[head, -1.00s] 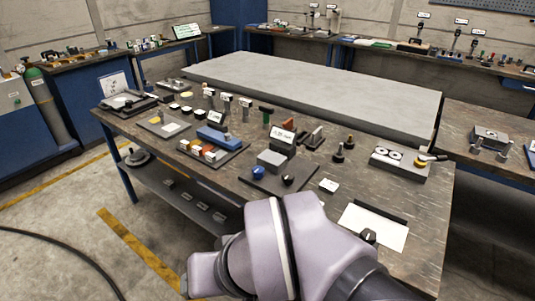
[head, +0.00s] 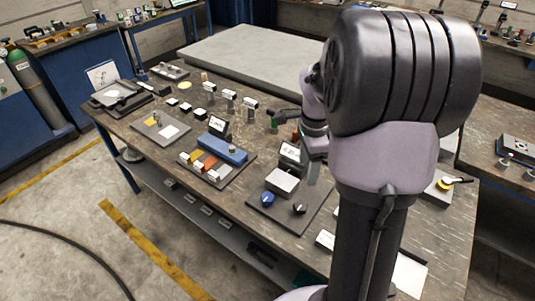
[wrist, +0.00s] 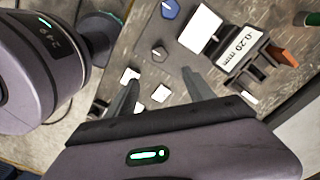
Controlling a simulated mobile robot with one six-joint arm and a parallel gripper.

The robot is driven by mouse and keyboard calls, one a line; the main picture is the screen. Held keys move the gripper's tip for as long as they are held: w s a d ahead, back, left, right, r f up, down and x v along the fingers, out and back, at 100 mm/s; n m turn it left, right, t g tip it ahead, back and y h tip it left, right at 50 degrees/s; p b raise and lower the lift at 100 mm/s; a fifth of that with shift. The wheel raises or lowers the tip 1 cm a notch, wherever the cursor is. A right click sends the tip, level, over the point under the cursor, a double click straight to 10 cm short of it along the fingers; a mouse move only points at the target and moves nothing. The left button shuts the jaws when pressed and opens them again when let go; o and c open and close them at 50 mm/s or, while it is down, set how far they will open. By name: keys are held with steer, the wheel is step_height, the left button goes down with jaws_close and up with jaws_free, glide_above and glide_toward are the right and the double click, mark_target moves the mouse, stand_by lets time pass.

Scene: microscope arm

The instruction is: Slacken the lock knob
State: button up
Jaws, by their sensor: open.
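I cannot tell from labels which knob is the lock knob. In the wrist view the blue knob (wrist: 169,9) is at the top edge and the black knob (wrist: 159,53) lies just beyond my fingertips, between their lines. My gripper (wrist: 160,77) is open and empty, apart from both knobs. In the head view my gripper (head: 313,172) shows partly, above the plate's right side; my arm hides the bench behind it.
A display (wrist: 243,46) reading "-0.20 mm" stands behind the grey block. A tray with a blue block (head: 222,147) and coloured pieces is to the left. Small upright parts (head: 229,98) stand farther back.

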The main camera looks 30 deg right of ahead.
mark_target(301, 206)
step_height(301, 206, down, 17)
steer(key=b, duration=0.6)
steer(key=shift+a+f+b, duration=0.15)
steer(key=shift+b, duration=0.25)
jaws_close()
